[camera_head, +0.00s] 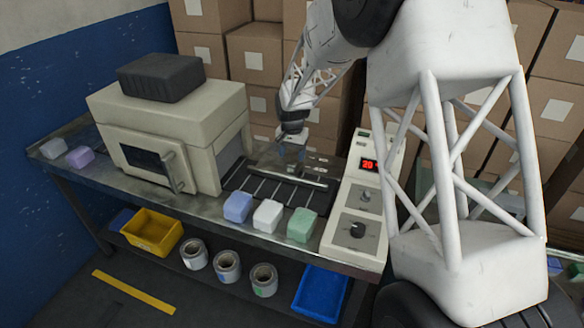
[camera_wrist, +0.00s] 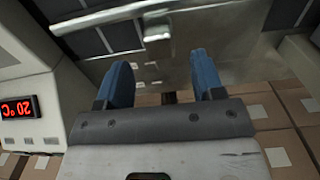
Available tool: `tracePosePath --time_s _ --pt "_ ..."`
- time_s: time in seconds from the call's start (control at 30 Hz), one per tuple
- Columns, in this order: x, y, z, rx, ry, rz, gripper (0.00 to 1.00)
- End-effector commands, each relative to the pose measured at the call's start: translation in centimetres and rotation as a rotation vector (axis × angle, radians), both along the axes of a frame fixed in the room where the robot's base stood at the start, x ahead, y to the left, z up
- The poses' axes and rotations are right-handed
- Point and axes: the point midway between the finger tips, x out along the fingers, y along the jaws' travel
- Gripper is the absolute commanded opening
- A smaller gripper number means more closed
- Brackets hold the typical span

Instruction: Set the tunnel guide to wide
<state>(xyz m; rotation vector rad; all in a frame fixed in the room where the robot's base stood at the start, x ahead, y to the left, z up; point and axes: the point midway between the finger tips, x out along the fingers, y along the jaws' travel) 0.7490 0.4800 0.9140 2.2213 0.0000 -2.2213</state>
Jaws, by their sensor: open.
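My gripper (camera_head: 291,152) is over the back part of the wrapper's infeed, right of the cream housing (camera_head: 190,140). In the wrist view its two blue fingers (camera_wrist: 161,78) are spread apart with nothing held between them. A shiny metal guide rail (camera_head: 288,176) lies across the dark, slatted infeed bed, close in front of the gripper. In the wrist view a metal plate (camera_wrist: 215,35) fills the space beyond the fingertips. A short dark post (camera_wrist: 171,97) shows between the fingers, apart from both. I cannot read any width marking on the guide.
Blue (camera_head: 238,207), white (camera_head: 267,215) and green (camera_head: 301,224) blocks sit along the front edge. Stacked cartons (camera_head: 255,50) close off the back.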

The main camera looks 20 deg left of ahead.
Motion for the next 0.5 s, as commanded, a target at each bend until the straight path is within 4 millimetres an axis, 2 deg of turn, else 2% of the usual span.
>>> tracePosePath --time_s 0.3,0.5 --pt "0.0 0.0 -3.9 -0.001 0.001 0.000 0.62" --pt "0.0 0.0 -5.7 0.000 0.000 0.000 0.62"
